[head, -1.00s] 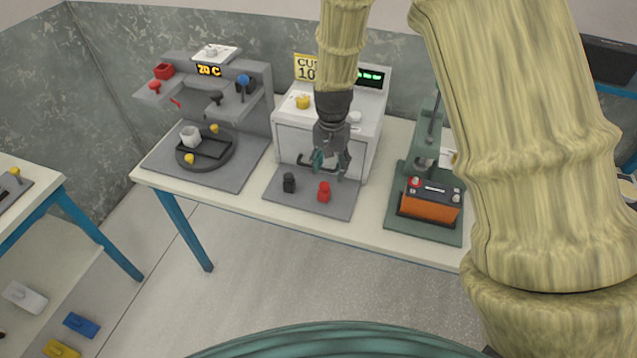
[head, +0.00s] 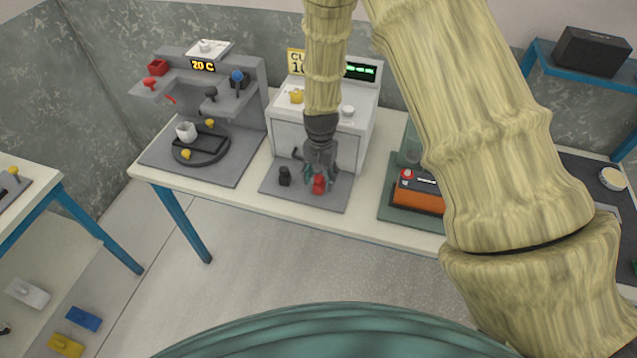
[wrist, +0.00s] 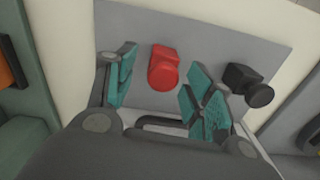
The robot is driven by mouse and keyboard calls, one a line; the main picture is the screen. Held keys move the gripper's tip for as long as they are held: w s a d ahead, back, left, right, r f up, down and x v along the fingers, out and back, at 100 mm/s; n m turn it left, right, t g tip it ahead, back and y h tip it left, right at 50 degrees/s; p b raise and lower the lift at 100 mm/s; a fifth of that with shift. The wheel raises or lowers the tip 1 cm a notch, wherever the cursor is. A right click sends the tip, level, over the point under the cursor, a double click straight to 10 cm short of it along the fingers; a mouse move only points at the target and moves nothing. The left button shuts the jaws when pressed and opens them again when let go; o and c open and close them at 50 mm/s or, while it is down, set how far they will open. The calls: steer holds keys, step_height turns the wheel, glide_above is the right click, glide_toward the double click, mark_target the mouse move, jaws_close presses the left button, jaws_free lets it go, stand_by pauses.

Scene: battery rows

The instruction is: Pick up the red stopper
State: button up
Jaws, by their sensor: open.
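The red stopper (head: 318,185) stands on the grey mat (head: 338,203) in front of the white machine. In the wrist view the red stopper (wrist: 163,68) lies between the spread finger pads, with a gap on each side. My gripper (head: 319,176) is open and empty, pointing down just above and around the stopper. It also shows in the wrist view (wrist: 160,90) with its teal pads apart. A black stopper (head: 284,175) stands to the left on the same mat and shows right of the fingers in the wrist view (wrist: 249,85).
The white machine (head: 346,135) with a front handle stands close behind my gripper. A grey machine (head: 255,95) with a round plate is at left. A green press base (head: 395,212) with an orange battery (head: 416,197) is at right, partly behind my arm.

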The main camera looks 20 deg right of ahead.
steer(key=shift+a+f+p, duration=0.1)
steer(key=shift+f+p, duration=0.4)
steer(key=shift+f, duration=0.95)
steer(key=c, duration=1)
